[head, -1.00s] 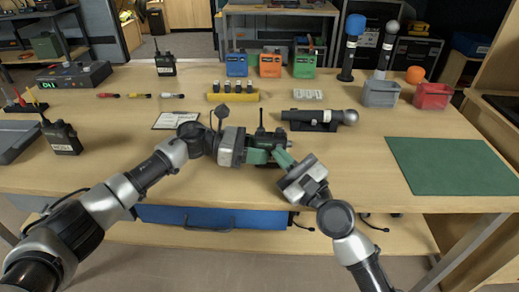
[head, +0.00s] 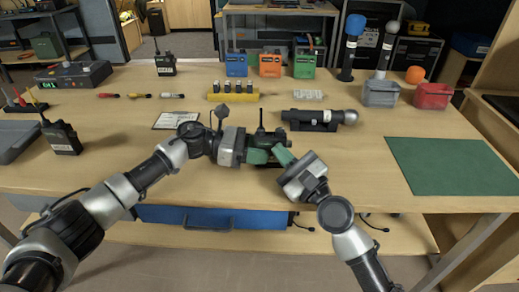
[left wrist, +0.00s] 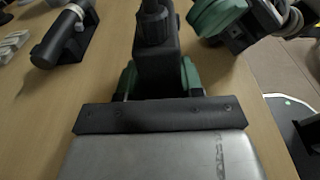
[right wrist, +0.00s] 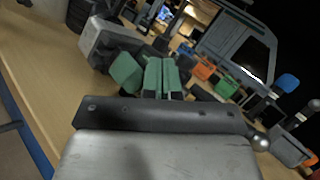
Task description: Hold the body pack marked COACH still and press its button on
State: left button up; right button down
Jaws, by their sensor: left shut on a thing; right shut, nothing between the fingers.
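A dark body pack (head: 268,139) with a short antenna stands near the middle of the table; no mark on it is readable. My left gripper (head: 262,154) is shut on it, with green fingers on both sides of the dark body (left wrist: 157,62) in the left wrist view. My right gripper (head: 284,156) is shut and empty, its fingertips close beside the pack. In the right wrist view its green fingers (right wrist: 163,78) lie together, near my left gripper's green finger. Whether they touch the pack, and where its button is, I cannot tell.
Similar packs stand at the left (head: 62,138) and at the back (head: 165,66). A microphone in a black holder (head: 313,124) lies just behind the held pack. A white card (head: 177,120) lies to the left. A green mat (head: 450,166) covers the right; table between is clear.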

jog(key=shift+w, duration=0.1)
dwell(0.3)
jog(key=shift+s, duration=0.6)
jog(key=shift+s, duration=3)
pick_arm(q)
jog(key=o, duration=1.1)
